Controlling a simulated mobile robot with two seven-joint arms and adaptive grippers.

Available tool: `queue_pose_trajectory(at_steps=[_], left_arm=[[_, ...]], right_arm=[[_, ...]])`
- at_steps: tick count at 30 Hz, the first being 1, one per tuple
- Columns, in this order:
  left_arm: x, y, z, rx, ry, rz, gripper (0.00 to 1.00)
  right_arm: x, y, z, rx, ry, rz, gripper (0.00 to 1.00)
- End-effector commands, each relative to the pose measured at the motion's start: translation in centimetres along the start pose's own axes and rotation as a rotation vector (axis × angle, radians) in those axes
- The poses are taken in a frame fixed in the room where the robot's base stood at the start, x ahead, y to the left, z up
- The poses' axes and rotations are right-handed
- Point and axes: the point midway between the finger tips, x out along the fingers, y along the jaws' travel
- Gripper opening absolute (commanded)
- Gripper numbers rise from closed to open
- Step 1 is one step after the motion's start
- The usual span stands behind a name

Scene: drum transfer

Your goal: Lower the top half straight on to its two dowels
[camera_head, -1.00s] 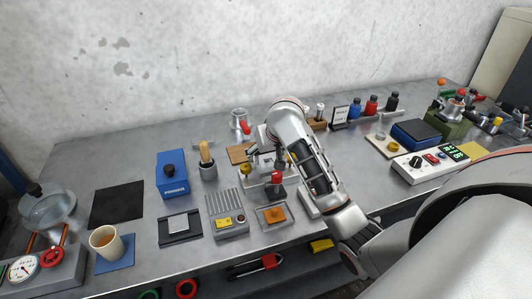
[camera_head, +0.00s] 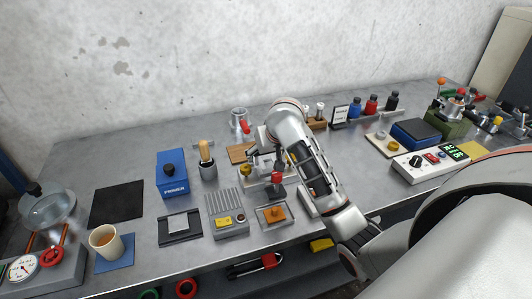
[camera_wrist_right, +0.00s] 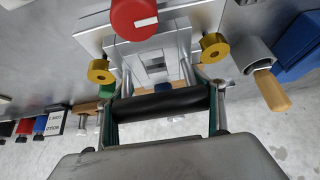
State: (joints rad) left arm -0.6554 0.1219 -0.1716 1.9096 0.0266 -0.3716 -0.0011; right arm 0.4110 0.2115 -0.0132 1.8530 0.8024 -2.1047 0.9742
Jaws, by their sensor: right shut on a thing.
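My right gripper (camera_wrist_right: 163,104) is shut on the black cylindrical handle (camera_wrist_right: 180,101) of the top half in the right wrist view. Beyond the handle is a silver stepped metal block (camera_wrist_right: 150,45), with a brass knob at the left (camera_wrist_right: 101,71) and another at the right (camera_wrist_right: 213,47). A red round knob (camera_wrist_right: 135,14) stands on its far side. In the head view the right gripper (camera_head: 264,158) is over this metal fixture, partly hidden by my arm. I cannot make out the dowels, nor whether the top half touches them. My left gripper is not in view.
A red-topped post (camera_head: 277,178) stands just in front of the fixture. A wood-handled tool in a grey cup (camera_head: 207,165) and a blue box (camera_head: 172,175) are to the left. A grey slotted unit (camera_head: 227,208) and a tray with an orange piece (camera_head: 274,214) lie in front.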

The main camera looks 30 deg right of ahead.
Motion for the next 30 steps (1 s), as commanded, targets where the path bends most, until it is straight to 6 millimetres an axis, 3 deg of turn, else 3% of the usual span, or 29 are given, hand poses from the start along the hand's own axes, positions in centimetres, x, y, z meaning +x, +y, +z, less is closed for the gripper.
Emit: queue_pose_trajectory(at_steps=[30], left_arm=[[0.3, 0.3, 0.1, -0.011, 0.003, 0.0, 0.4]], right_arm=[[1.4, 0.0, 0.9, 0.0, 0.002, 0.0, 0.3]])
